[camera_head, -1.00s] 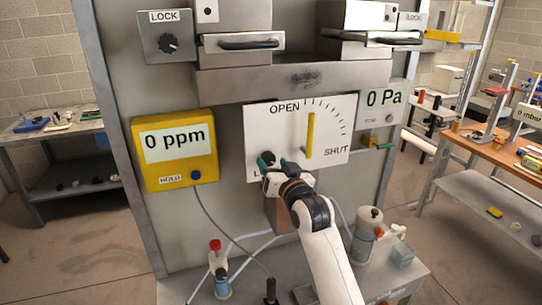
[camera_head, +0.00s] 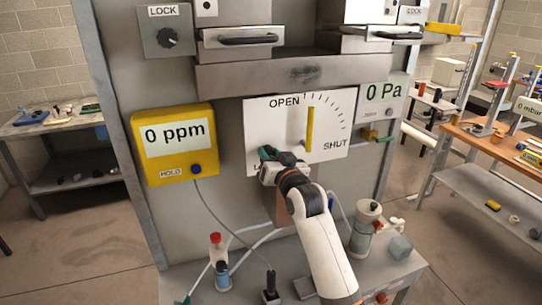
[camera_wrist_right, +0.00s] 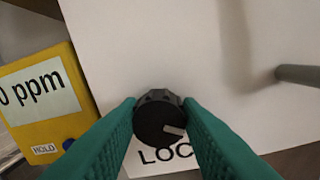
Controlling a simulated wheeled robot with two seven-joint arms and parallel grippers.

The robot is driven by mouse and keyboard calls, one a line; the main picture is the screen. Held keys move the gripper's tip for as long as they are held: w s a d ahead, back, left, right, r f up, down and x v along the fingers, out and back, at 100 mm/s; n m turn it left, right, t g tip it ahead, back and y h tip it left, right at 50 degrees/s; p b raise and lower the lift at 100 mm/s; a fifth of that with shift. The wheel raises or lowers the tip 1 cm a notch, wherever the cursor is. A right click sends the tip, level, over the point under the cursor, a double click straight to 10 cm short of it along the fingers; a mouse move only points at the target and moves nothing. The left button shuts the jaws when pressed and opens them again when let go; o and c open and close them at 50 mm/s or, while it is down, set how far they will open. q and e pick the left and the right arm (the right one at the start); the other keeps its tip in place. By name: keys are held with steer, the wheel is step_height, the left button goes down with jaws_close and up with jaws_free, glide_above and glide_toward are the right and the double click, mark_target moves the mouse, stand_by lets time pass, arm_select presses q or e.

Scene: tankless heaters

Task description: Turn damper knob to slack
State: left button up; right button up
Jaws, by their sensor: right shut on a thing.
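The damper plate (camera_head: 272,118) is a white panel marked OPEN and SHUT, with a yellow lever (camera_head: 310,128) standing about upright. A round black knob (camera_wrist_right: 159,120) with a pale pointer mark sits at the plate's lower left, over lettering that reads "LOC" in the right wrist view. My right gripper (camera_head: 266,154) is at that corner; in the right wrist view its green fingers (camera_wrist_right: 160,112) are shut on the knob, one on each side. The pale mark points to the right. In the head view the gripper hides the knob. My left gripper is not in view.
A yellow meter (camera_head: 176,143) reading 0 ppm hangs left of the plate. A 0 Pa display (camera_head: 384,92) is at its right. Another LOCK knob (camera_head: 167,38) is above.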

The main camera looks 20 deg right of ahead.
steer(key=shift+n, duration=0.3)
steer(key=n, duration=0.9)
steer(key=shift+a+n+h, duration=0.1)
steer(key=shift+n+h, duration=0.2)
steer(key=shift+n, duration=0.1)
steer(key=n, duration=0.5)
steer(key=shift+g, duration=0.3)
steer(key=n, duration=0.5)
steer(key=shift+a+f+h, duration=0.1)
steer(key=shift+h, duration=0.2)
steer(key=shift+n, duration=0.4)
steer(key=o, duration=1)
steer(key=shift+c, duration=0.2)
